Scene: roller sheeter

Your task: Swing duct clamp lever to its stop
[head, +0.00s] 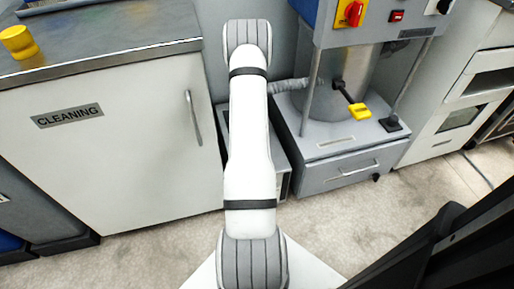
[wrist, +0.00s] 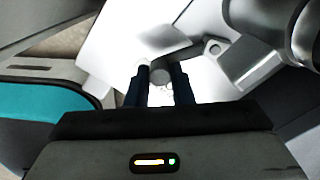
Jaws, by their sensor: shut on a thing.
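My gripper (wrist: 161,76) shows in the wrist view as two dark fingers, shut on the rounded grey end of a lever (wrist: 160,75). I take this to be the duct clamp lever. A dark grey arm runs from there up and right, toward a light grey fitting with a round boss (wrist: 213,47). In the head view my arm hides the gripper and the lever. A ribbed grey duct (head: 289,86) emerges from behind my arm and meets the machine.
The sheeter's grey base (head: 335,128) stands right of my arm, with a yellow-ended black handle (head: 360,111) on its front. A white cabinet marked CLEANING (head: 130,150) stands left. Floor is clear in front. In the wrist view a teal surface (wrist: 45,105) lies left.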

